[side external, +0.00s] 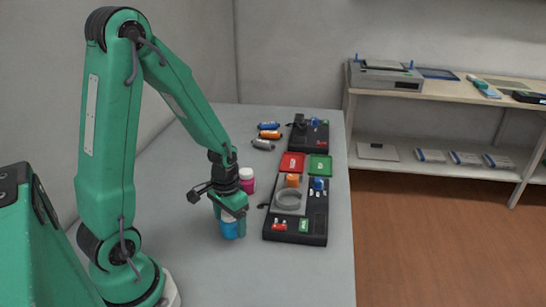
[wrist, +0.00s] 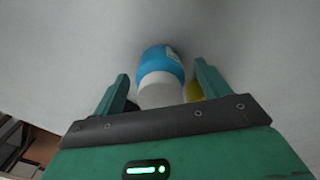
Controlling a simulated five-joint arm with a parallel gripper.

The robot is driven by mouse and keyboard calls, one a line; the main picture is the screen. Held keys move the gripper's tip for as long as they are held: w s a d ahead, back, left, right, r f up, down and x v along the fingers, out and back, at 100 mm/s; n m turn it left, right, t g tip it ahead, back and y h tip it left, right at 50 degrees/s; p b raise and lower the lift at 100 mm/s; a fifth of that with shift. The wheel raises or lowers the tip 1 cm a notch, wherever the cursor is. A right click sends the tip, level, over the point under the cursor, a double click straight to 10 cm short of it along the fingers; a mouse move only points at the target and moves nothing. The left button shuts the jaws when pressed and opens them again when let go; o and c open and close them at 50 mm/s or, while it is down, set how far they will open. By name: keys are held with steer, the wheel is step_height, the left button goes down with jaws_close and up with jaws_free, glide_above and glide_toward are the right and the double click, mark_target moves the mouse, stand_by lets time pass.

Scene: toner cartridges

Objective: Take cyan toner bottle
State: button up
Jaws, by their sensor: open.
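The cyan toner bottle (side external: 229,229) stands on the grey table, partly hidden under my gripper (side external: 231,212) in the side external view. In the wrist view the cyan bottle (wrist: 161,62) has a white cap (wrist: 160,91) turned toward my gripper (wrist: 162,72). The jaws are open, with one finger on each side of the bottle. A gap shows between the left finger and the bottle; whether the right finger touches it I cannot tell.
A yellow thing (wrist: 194,91) is partly hidden behind the right finger. A magenta bottle (side external: 247,183) with a white cap stands just behind my gripper. A black tray (side external: 296,238) with small parts lies to the right. Several small cartridges (side external: 268,134) lie farther back.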

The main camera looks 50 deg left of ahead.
steer(key=c, duration=1.1)
steer(key=shift+r, duration=0.15)
steer(key=shift+r, duration=1.35)
steer(key=s+d+r, duration=0.2)
steer(key=d+r, duration=0.6)
steer(key=d, duration=0.3)
steer(key=shift+s+d, duration=0.15)
steer(key=shift+s, duration=0.2)
steer(key=shift+w, duration=0.15)
